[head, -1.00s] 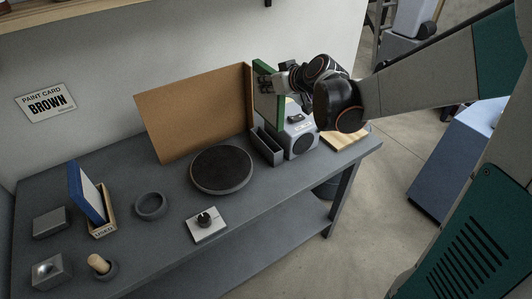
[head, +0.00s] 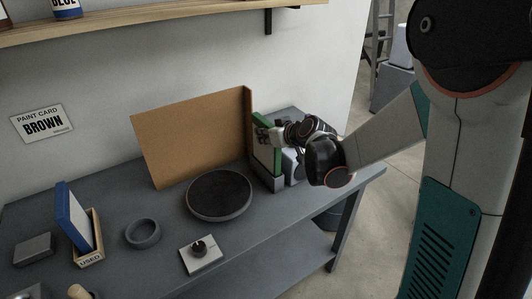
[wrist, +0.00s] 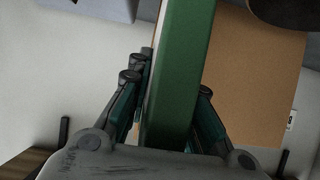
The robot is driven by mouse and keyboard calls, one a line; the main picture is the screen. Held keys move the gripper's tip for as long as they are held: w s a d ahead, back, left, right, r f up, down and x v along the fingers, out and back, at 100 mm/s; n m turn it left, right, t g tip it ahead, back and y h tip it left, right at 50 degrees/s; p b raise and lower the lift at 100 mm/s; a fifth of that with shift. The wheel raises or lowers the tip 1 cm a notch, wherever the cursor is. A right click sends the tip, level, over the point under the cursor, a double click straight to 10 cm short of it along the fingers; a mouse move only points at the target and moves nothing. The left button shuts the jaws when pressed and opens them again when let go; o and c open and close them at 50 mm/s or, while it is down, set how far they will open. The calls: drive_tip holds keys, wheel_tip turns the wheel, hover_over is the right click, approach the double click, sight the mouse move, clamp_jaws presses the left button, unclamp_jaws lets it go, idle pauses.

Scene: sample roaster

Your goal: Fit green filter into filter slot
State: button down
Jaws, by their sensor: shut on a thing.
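The green filter (head: 261,122) is a flat upright panel with a green frame and a pale face. My gripper (head: 277,136) is shut on it from the right, near its upper part. In the wrist view the green edge (wrist: 180,75) runs between both fingers. The grey filter slot (head: 270,182) is a narrow box on the bench directly under the filter. The filter's lower end is at the slot's mouth and appears to be partly inside; how deep it sits I cannot tell.
A brown board (head: 190,135) stands close on the left, with a dark round plate (head: 220,194) in front. A pale unit (head: 293,165) stands right of the slot, partly behind my wrist. A blue filter (head: 73,215) leans in a USED holder (head: 90,252) at left.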

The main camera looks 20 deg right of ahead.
sight(267, 147)
drive_tip(key=shift+f+b, duration=0.9)
drive_tip(key=shift+f, duration=1.75)
drive_tip(key=c, duration=1.4)
unclamp_jaws()
drive_tip(key=shift+c, duration=0.2)
drive_tip(key=shift+s+d+r, duration=0.1)
drive_tip(key=shift+s+r, duration=0.1)
drive_tip(key=shift+r, duration=0.1)
drive_tip(key=p+v, duration=0.3)
drive_tip(key=v, duration=0.8)
drive_tip(key=shift+s+p, duration=0.3)
drive_tip(key=shift+p, duration=0.05)
